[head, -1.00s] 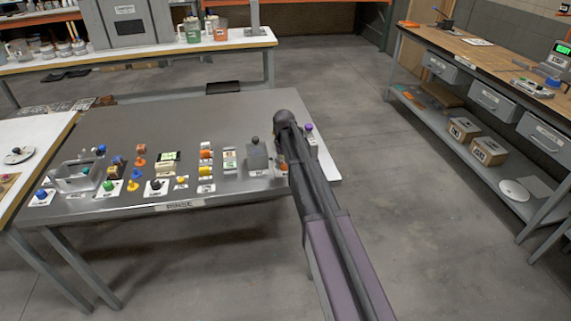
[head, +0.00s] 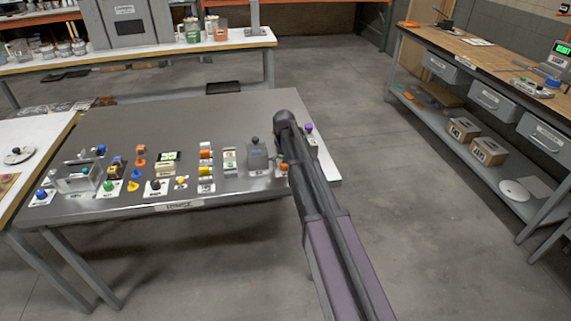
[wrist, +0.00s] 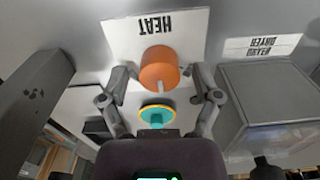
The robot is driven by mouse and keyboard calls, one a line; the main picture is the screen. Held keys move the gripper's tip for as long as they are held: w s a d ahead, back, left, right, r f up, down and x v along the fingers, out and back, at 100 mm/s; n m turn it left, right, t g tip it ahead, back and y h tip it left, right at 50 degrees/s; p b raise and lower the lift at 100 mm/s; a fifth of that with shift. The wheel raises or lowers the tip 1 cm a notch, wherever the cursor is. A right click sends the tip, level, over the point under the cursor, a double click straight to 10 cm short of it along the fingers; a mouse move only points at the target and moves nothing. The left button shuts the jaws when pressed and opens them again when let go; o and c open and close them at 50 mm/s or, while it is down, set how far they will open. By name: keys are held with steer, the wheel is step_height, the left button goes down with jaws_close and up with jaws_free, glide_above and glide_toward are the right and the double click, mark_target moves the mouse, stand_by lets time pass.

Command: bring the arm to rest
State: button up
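My arm reaches over the right end of the grey metal table (head: 185,120) in the head view, and it hides my gripper there. In the wrist view my gripper (wrist: 162,85) is open, its two fingers spread apart. An orange knob (wrist: 158,68) on a white card marked HEAT (wrist: 120,30) shows between the fingertips, with gaps on both sides. A teal disc with a yellow rim (wrist: 157,115) lies nearer the palm line, also between the fingers. I cannot tell its distance from them. Nothing is seen held.
A grey box (wrist: 270,100) stands close beside the gripper, near a card reading DRYER (wrist: 265,45). A purple knob (head: 309,128) is by the arm. Several knobs and blocks fill the table front left of it. The table's rear is mostly clear.

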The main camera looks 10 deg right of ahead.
steer(key=shift+s, duration=0.1)
steer(key=s+r+p, duration=0.3)
steer(key=s, duration=0.6)
steer(key=s+r+p, duration=0.2)
steer(key=s, duration=0.8)
steer(key=s+r+p, duration=0.3)
steer(key=s, duration=0.7)
steer(key=shift+s+d+r+n+p, duration=0.15)
steer(key=shift+d+r+n+p, duration=0.15)
steer(key=shift+n, duration=0.1)
